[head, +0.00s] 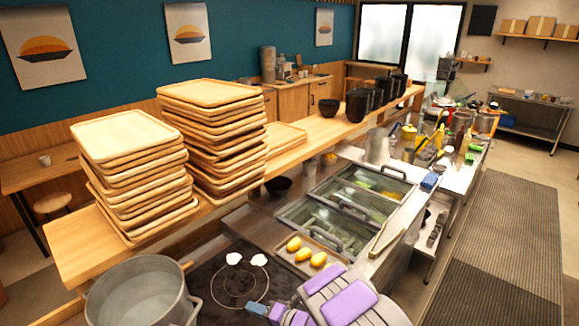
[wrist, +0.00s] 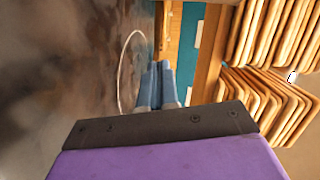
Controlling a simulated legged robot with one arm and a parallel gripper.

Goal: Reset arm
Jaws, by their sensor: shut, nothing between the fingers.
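My gripper (wrist: 160,66) shows in the wrist view with its two blue fingers side by side and touching, shut on nothing. In the head view my gripper (head: 262,309) is low at the bottom centre, over the dark cooktop (head: 212,283). My purple and white arm is folded close at the bottom of the picture. The fingers are clear of the things around them. Two white pieces lie on the cooktop behind the gripper.
Stacks of wooden trays (head: 125,135) stand on the counter at the left. A large metal pot (head: 138,290) is at the lower left. Yellow items (head: 302,254) lie on a tray beside covered bins (head: 335,228). A striped mat (head: 510,230) covers open floor at the right.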

